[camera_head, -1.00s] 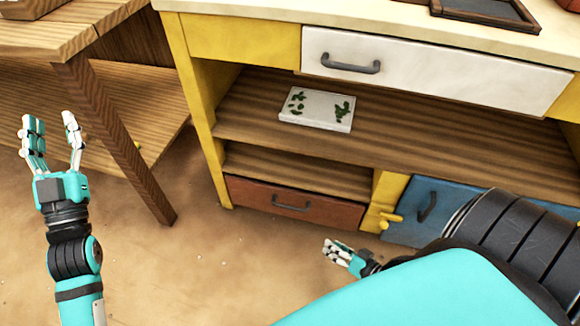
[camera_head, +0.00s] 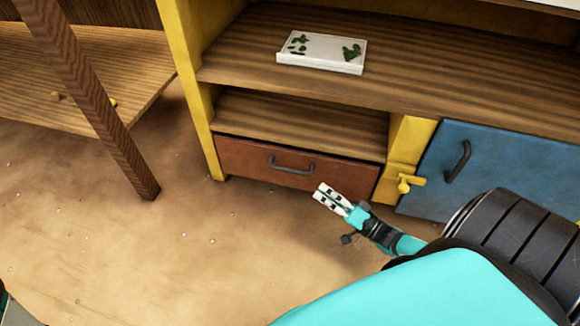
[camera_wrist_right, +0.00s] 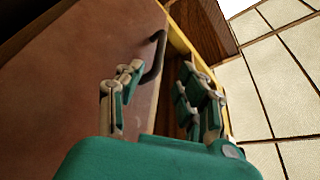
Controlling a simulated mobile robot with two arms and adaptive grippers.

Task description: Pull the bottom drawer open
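The bottom drawer (camera_head: 240,157) has a reddish-brown front and looks shut, flush in the yellow cabinet frame. Its dark bar handle (camera_head: 292,165) is at the middle of the front. My right gripper (camera_head: 322,193) is just below and right of the handle, apart from it in the head view. In the right wrist view the drawer front (camera_wrist_right: 80,70) fills the left side. There the handle (camera_wrist_right: 156,55) shows beyond and between the spread, empty fingers of the right gripper (camera_wrist_right: 160,85). My left gripper is out of view.
A blue door (camera_head: 495,170) and a yellow latch (camera_head: 408,183) are right of the drawer. A white box with green marks (camera_head: 320,53) lies on the shelf above. A wooden table leg (camera_head: 90,100) stands at left. The floor (camera_head: 150,250) before the drawer is clear.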

